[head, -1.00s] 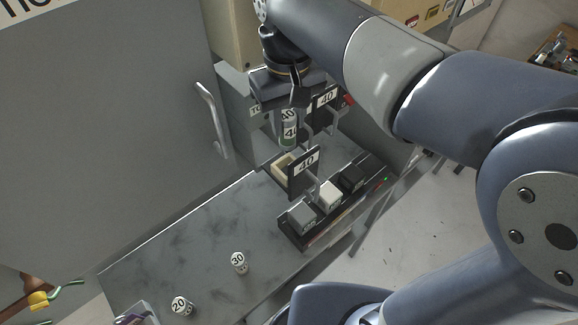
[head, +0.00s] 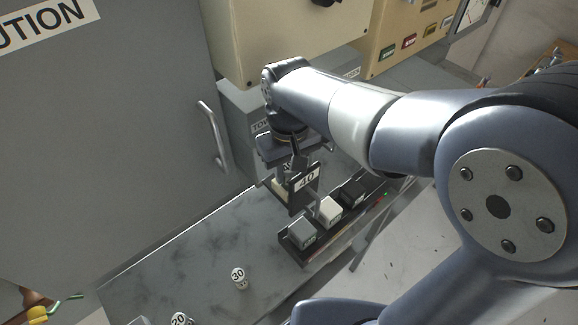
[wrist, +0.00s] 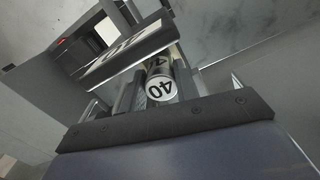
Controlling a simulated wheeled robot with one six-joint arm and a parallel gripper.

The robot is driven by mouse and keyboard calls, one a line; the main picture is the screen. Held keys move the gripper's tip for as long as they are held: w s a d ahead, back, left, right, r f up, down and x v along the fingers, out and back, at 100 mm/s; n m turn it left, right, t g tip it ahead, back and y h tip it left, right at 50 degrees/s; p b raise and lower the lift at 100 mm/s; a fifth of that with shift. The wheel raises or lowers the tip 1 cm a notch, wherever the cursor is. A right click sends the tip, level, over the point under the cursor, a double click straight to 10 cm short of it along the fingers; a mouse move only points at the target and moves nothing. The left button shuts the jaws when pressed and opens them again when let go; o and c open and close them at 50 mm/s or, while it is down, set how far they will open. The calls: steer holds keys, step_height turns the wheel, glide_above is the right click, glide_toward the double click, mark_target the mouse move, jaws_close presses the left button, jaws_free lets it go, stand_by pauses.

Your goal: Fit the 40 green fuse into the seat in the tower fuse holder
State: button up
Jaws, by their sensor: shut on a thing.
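The fuse marked 40 (wrist: 161,86) shows its white, numbered end in the wrist view, between the jaws of my gripper (wrist: 158,100). My gripper (head: 294,165) is shut on it, low over the tower fuse holder. The holder's black front plate marked 40 (head: 306,183) stands in front of the jaws in the head view and also shows beside the fuse in the wrist view (wrist: 122,52).
Fuses marked 30 (head: 239,277) and 20 (head: 181,320) stand on the grey bench (head: 200,262). Grey (head: 302,233), white (head: 329,209) and black (head: 353,191) blocks sit in a row right of the holder. A cabinet door handle (head: 213,135) projects at left.

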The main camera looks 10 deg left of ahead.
steer(key=o, duration=1)
steer(key=shift+f, duration=0.1)
step_height(320, 180, up, 12)
steer(key=shift+r, duration=0.15)
step_height(320, 180, down, 12)
steer(key=shift+f, duration=0.15)
steer(key=shift+r, duration=1.95)
